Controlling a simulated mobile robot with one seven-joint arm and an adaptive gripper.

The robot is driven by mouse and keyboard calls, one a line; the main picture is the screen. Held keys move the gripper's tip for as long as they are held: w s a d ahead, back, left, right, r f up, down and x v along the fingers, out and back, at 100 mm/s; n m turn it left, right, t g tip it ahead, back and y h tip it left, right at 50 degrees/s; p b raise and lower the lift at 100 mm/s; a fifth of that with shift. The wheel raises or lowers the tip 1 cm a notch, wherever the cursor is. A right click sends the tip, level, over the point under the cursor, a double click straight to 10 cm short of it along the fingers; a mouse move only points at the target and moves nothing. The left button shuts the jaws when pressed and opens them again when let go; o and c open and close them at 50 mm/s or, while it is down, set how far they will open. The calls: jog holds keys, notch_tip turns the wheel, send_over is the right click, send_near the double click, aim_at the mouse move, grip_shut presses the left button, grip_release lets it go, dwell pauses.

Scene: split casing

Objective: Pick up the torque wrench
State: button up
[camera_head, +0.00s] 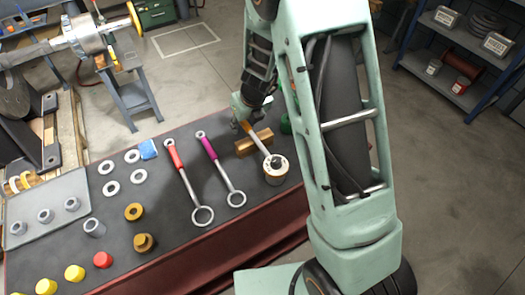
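Three long-handled tools lie on the dark bench top (150,215); I cannot tell from their looks which is the torque wrench. One has a red handle (173,155) and a ring end toward the front. One has a purple handle (207,147) and a smaller ring end. The third has an orange-yellow handle (250,130) and leans across a wooden block (246,145), with its other end at a round pale-topped part (276,168). My gripper (243,122) is at the upper end of the orange-yellow handle. Its fingers are small and partly hidden, so its grip is unclear.
Washers (111,188), a blue item (148,149), brass parts (143,242) and red and yellow caps (103,260) lie to the left. A grey tray (45,200) holds sockets. A green object (286,124) stands right of the block.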

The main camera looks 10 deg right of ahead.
jog(key=shift+w+f, duration=0.15)
jog(key=shift+f, duration=0.1)
jog(key=shift+c, duration=0.7)
grip_shut()
jog(key=shift+r, duration=0.15)
